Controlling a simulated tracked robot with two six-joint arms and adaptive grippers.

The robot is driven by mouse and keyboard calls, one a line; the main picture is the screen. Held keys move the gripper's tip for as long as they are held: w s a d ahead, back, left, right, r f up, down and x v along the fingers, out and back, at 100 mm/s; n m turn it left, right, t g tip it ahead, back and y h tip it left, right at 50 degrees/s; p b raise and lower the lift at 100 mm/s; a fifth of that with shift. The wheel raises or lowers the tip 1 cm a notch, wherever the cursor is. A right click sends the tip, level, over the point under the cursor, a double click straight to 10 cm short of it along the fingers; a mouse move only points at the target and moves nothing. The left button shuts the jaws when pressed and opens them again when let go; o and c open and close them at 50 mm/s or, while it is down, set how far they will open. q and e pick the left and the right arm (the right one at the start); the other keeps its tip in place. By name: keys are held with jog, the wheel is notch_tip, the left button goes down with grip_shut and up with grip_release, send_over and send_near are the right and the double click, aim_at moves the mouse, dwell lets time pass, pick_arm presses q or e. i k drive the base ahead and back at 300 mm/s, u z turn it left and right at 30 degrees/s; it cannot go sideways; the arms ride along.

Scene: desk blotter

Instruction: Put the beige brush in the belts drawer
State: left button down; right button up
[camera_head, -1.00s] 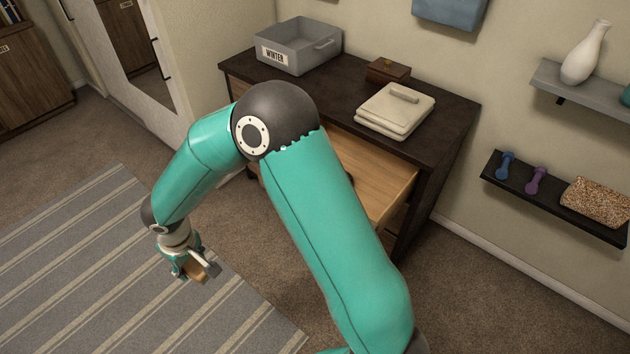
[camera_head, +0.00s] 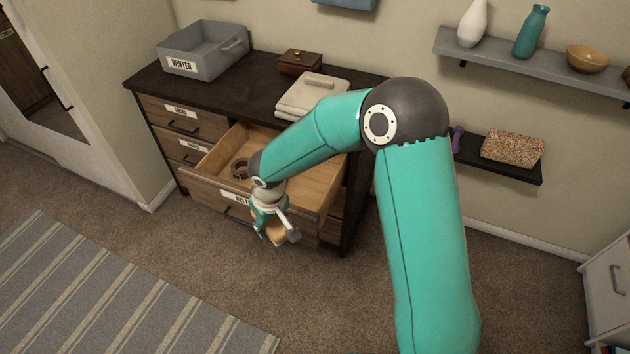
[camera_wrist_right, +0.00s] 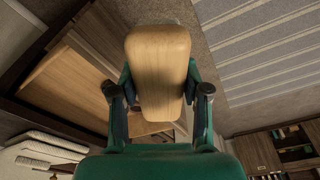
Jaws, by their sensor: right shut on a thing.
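My right gripper (camera_head: 275,232) is shut on the beige brush (camera_wrist_right: 158,65). In the right wrist view the brush's smooth, rounded wooden back sits between the two fingers; its bristles are not visible. In the head view the brush (camera_head: 278,236) is small and partly covered by the fingers. It is held in front of the open belts drawer (camera_head: 312,190), low near the drawer's front panel. The drawer's label is partly covered by my arm, with "BEL" showing. A dark coiled belt (camera_head: 240,168) lies inside at the left. My left gripper is not in view.
The dark dresser (camera_head: 150,78) carries a grey WINTER bin (camera_head: 200,50), a small brown box (camera_head: 300,62) and a folded cream cloth (camera_head: 310,95). Two labelled drawers above are shut. Wall shelves (camera_head: 545,70) are at the right.

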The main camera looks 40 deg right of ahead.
aim_at(307, 198)
jog(key=z, duration=0.6)
jog(key=i, duration=1.05)
jog(key=u, duration=0.2)
